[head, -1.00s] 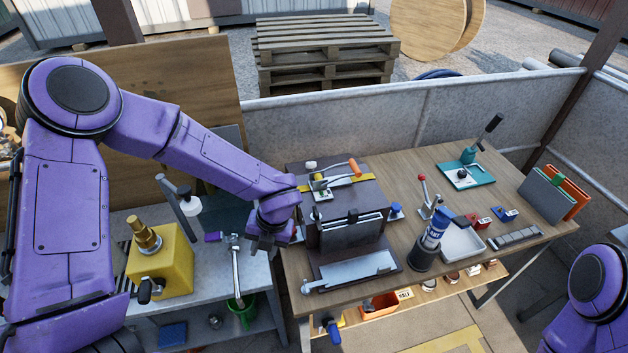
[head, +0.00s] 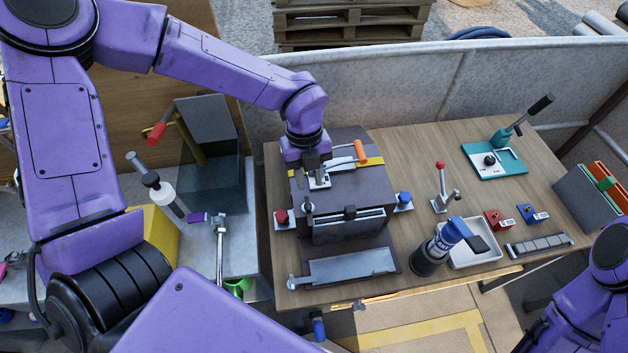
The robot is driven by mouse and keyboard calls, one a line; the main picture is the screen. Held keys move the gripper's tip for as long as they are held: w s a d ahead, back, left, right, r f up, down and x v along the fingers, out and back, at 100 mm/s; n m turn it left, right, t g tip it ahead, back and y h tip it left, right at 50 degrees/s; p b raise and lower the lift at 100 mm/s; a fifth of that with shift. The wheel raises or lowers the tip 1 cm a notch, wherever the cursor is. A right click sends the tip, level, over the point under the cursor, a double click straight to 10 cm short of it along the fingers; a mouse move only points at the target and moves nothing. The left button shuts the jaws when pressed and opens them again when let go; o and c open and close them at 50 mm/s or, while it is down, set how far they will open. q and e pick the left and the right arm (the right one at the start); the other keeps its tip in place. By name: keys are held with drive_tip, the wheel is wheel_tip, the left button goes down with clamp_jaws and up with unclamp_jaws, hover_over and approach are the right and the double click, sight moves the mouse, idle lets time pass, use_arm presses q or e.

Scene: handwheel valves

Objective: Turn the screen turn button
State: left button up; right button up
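The dark press-like box (head: 345,228) stands on the wooden table, with a slotted front and a flat grey tray (head: 350,267) before it. A small pale plate (head: 320,183) lies on its top; the fitting seen there earlier is now mostly hidden by my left gripper. I cannot make out a separate turn button. My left gripper (head: 316,168) points down at this plate; its finger gap and any contact are unclear. A red knob (head: 281,217) and a blue knob (head: 404,200) flank the box. My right gripper is out of view.
An orange-handled lever (head: 360,152) rises just right of my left gripper.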

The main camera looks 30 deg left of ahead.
sight(307, 204)
use_arm(q)
drive_tip(key=s+f+b, duration=0.2)
drive_tip(key=s, duration=0.1)
drive_tip(key=shift+s+f+b, duration=0.1)
drive_tip(key=shift+f+b, duration=0.25)
drive_tip(key=shift+f, duration=0.05)
drive_tip(key=w+f, duration=0.1)
drive_tip(key=w+f+b, duration=0.1)
drive_tip(key=f, duration=0.1)
drive_tip(key=shift+w+d+f+b, duration=0.1)
drive_tip(key=shift+w+b, duration=0.1)
drive_tip(key=shift+b, duration=0.1)
drive_tip(key=shift+s+d+r, duration=0.1)
drive_tip(key=shift+s+r, duration=0.1)
drive_tip(key=shift+s, duration=0.35)
drive_tip(key=shift+s+r, duration=0.15)
drive_tip(key=shift+s, duration=0.35)
drive_tip(key=shift+w+f, duration=0.15)
drive_tip(key=shift+w, duration=0.25)
drive_tip(key=shift+c, duration=0.9)
clamp_jaws()
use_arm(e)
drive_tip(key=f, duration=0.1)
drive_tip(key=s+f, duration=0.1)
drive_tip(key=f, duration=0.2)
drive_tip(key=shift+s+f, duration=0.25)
